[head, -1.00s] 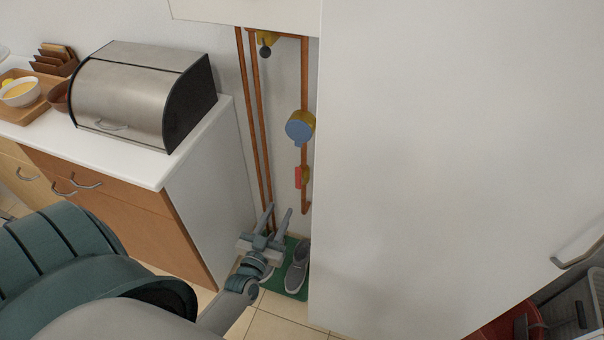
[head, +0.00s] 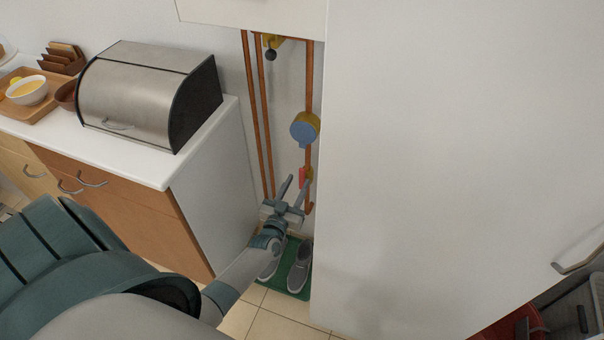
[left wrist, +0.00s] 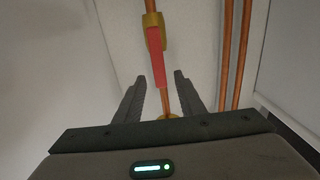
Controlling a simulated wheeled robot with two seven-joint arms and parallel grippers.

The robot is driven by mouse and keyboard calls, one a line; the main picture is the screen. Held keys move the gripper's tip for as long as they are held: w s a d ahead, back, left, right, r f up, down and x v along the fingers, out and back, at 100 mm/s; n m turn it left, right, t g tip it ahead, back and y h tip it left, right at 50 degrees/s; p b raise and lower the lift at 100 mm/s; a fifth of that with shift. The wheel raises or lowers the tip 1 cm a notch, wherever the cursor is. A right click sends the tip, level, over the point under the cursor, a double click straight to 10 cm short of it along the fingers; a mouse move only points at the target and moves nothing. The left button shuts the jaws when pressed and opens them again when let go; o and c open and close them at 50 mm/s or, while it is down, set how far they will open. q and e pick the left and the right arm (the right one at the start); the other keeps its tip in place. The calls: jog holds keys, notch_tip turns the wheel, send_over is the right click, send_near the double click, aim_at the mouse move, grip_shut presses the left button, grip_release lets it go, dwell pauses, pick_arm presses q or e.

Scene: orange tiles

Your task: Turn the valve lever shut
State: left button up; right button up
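The valve has a red lever (head: 303,177) and a brass body on the right copper pipe, low on the wall. In the left wrist view the red lever (left wrist: 156,57) hangs along the pipe below the brass valve body (left wrist: 152,20). In the left wrist view the gap between the fingertips (left wrist: 161,76) lies around the line of the lever's lower end, with nothing gripped. Whether a finger touches the lever I cannot tell. My right gripper is not in view.
A blue-faced meter (head: 304,130) sits above the valve on the same pipe. Two more copper pipes (head: 263,120) run to the left. A white cabinet (head: 440,150) stands close on the right, a counter (head: 215,140) on the left. Shoes (head: 300,265) lie on a green mat below.

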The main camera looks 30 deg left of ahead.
aim_at(301, 175)
pick_arm(q)
jog(key=shift+x, duration=2.55)
jog(key=shift+d, duration=0.1)
grip_shut()
